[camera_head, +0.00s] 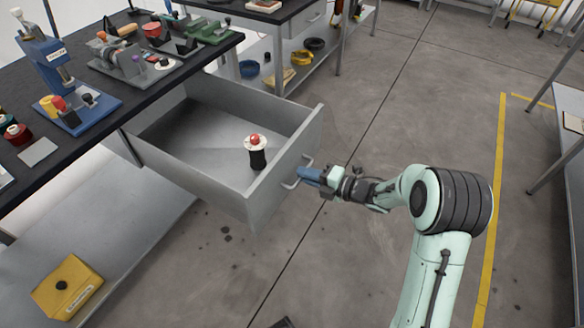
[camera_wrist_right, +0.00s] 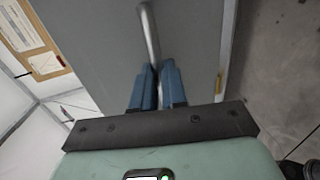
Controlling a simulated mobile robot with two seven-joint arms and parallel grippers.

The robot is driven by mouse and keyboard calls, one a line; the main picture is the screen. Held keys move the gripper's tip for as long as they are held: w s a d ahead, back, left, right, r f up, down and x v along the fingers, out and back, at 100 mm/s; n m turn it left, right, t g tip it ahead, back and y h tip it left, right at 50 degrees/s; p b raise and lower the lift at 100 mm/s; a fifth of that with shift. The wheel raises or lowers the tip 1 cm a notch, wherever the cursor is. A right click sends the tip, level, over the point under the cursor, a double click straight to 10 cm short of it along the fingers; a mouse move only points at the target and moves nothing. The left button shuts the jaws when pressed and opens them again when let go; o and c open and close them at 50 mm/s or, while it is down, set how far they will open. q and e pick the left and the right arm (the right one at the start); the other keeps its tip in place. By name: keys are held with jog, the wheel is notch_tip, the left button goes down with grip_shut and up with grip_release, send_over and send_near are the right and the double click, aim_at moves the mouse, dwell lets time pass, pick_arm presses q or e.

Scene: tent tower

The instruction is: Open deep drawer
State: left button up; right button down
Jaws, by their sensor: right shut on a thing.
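The deep grey drawer (camera_head: 215,185) is pulled well out from under the black-topped workbench, and its inside shows. A black spool-like item with a red top (camera_head: 257,152) stands upright in it. My right gripper (camera_head: 304,174) is at the drawer's front face, its blue fingers shut on the metal bar handle (camera_head: 291,184). In the right wrist view the handle (camera_wrist_right: 150,35) runs down between the two blue fingers (camera_wrist_right: 158,85). My left gripper is not in view.
The workbench top (camera_head: 95,75) holds several tools and fixtures. A yellow box (camera_head: 68,288) lies on the lower shelf at the left. A second bench with a shelf stands behind. The floor (camera_head: 380,120) right of the drawer is clear.

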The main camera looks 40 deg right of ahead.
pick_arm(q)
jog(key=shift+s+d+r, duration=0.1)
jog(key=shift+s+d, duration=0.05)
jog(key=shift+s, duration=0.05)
pick_arm(e)
jog(key=shift+f+v, duration=0.2)
jog(key=shift+v, duration=0.85)
jog(key=shift+f+v, duration=0.25)
jog(key=shift+v, duration=0.75)
jog(key=shift+s, duration=0.1)
jog(key=c, duration=1.2)
grip_release()
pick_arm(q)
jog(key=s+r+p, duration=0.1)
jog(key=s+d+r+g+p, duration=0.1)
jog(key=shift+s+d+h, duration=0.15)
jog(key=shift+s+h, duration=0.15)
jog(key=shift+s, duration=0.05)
pick_arm(e)
jog(key=v, duration=1.3)
jog(key=shift+s+d, duration=0.15)
jog(key=shift+d, duration=0.05)
